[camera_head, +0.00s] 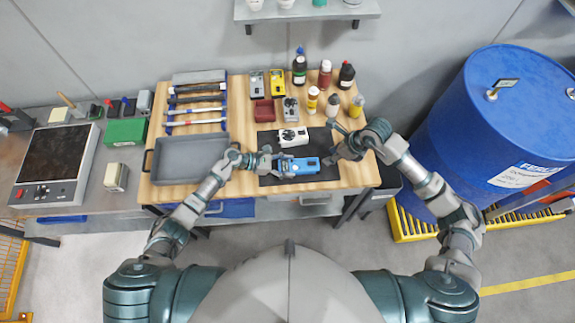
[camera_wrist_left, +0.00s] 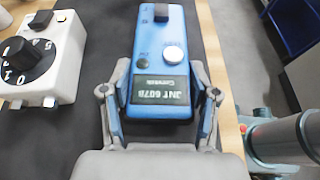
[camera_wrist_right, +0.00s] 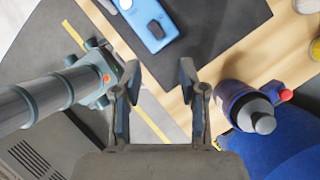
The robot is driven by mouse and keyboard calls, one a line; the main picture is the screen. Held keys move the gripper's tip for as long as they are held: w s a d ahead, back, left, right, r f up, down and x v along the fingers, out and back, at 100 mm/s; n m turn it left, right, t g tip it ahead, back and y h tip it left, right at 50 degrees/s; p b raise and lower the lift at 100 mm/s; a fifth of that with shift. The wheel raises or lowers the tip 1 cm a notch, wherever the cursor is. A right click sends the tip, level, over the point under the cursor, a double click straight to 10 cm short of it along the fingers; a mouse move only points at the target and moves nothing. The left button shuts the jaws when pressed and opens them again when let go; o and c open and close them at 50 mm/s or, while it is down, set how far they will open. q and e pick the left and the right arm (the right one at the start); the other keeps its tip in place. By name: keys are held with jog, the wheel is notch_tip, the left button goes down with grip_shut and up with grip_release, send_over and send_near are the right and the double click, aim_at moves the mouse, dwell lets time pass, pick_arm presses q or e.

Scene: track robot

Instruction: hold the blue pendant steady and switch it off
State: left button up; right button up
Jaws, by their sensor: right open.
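The blue pendant (camera_head: 305,166) lies on the dark mat at the front of the bench. In the left wrist view the pendant (camera_wrist_left: 160,55) shows a black rocker switch (camera_wrist_left: 161,13), a silver round button (camera_wrist_left: 175,55) and a dark display with white text. My left gripper (camera_head: 284,165) is shut on the pendant's near end, one finger along each side (camera_wrist_left: 161,108). My right gripper (camera_head: 336,152) is open and empty, just right of the pendant. In the right wrist view the pendant (camera_wrist_right: 150,20) and its black switch (camera_wrist_right: 155,29) lie beyond the open fingertips (camera_wrist_right: 160,73).
A white device with a black dial (camera_head: 292,137) sits just behind the pendant. Bottles (camera_head: 325,74) and small meters stand further back. A grey tray (camera_head: 190,140) is at left on the bench. A large blue drum (camera_head: 520,130) stands right of the bench.

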aim_at(309, 163)
pick_arm(q)
jog(key=o, duration=0.6)
jog(key=c, duration=0.8)
jog(key=shift+c, duration=0.2)
pick_arm(e)
jog(key=c, duration=0.3)
jog(key=shift+a, duration=0.4)
jog(key=c, duration=0.4)
jog(key=a+h, duration=0.1)
jog(key=w+a+n+g+h, duration=0.1)
jog(key=a, duration=0.1)
jog(key=a+h, duration=0.1)
jog(key=a, duration=0.1)
jog(key=shift+w+a+r+g, duration=0.15)
jog(key=shift+a+r+g, duration=0.1)
jog(key=shift+g, duration=0.15)
grip_shut()
pick_arm(q)
jog(key=shift+a, duration=0.1)
pick_arm(e)
jog(key=shift+h, duration=0.9)
jog(key=shift+w+a+f, duration=0.15)
jog(key=shift+f, duration=1.35)
jog(key=shift+w+a+f, duration=0.1)
jog(key=shift+f, duration=1.4)
